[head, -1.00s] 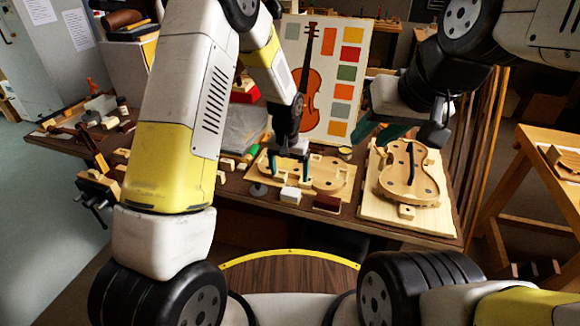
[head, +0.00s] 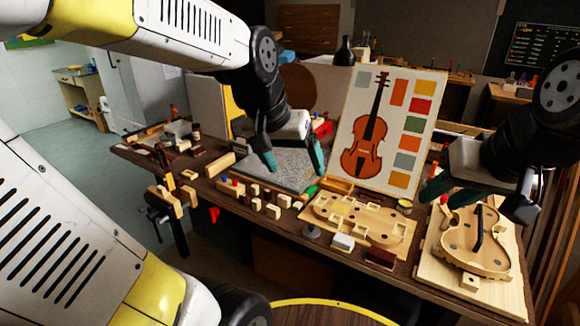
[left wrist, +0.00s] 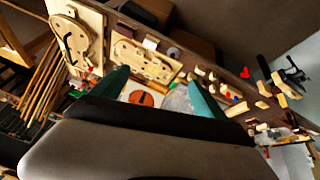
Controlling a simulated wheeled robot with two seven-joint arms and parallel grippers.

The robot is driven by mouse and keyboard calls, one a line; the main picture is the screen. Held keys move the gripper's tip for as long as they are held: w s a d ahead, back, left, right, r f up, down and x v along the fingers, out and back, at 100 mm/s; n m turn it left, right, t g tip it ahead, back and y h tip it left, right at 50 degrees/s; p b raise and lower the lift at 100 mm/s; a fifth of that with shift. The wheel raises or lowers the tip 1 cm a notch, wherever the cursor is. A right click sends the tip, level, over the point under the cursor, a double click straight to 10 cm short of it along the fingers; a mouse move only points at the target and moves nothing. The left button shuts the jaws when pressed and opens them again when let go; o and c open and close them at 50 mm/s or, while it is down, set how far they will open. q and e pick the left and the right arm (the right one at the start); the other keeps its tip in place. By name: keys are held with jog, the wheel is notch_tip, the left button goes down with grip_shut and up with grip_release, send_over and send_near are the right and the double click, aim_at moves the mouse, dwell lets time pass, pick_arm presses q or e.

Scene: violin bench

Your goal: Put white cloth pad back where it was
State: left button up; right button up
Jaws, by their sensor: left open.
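A small white block-shaped piece (head: 343,242), which looks like the white cloth pad, lies on the bench at the front edge of the wooden violin mould board (head: 400,236). It sits between a dark round-based piece (head: 311,231) and a dark red block (head: 380,258). It also shows, small, in the left wrist view (left wrist: 151,43). My left gripper (head: 296,164) is open and empty, above the grey slab (head: 285,172), behind and left of the white piece. My right gripper (head: 450,191) hangs over the violin body at the right; its jaw gap is unclear.
The violin body (head: 474,240) lies on a pale board at the right. A violin chart (head: 387,130) stands at the back. Several small wooden blocks (head: 272,212) lie left of the mould. A vise (head: 165,208) is at the bench's front left edge.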

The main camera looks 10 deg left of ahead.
pick_arm(q)
jog(key=s+a+r+t, duration=0.1)
jog(key=s, duration=0.6)
jog(key=shift+a+r+n, duration=0.25)
jog(key=shift+r+n, duration=0.05)
